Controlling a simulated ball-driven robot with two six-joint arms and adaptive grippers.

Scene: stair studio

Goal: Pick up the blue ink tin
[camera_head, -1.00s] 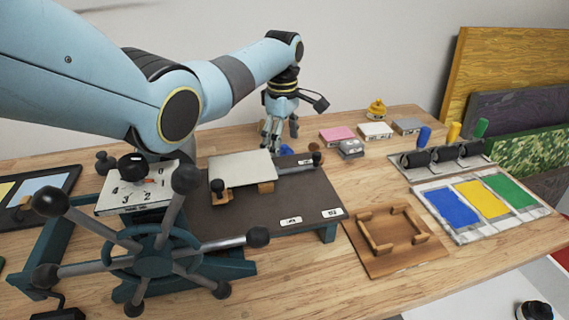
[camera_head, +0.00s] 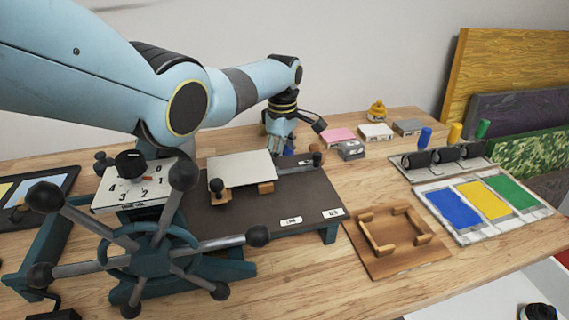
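The blue ink tin (camera_head: 289,151) shows as a small patch of blue at the back of the table, just behind the press bed. Most of it is hidden behind my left gripper (camera_head: 279,150). That gripper points down from the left arm, and its fingers are low beside the tin. The fingers are too small and overlapped to tell whether they close on it or touch it. My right gripper is not in view.
The press, with its spoked wheel (camera_head: 150,255) and dark bed (camera_head: 300,195), fills the left and middle. Pink (camera_head: 338,136), white (camera_head: 376,131) and grey blocks and a yellow tin (camera_head: 376,110) stand right of the gripper. A wooden frame (camera_head: 395,240) lies in front of them.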

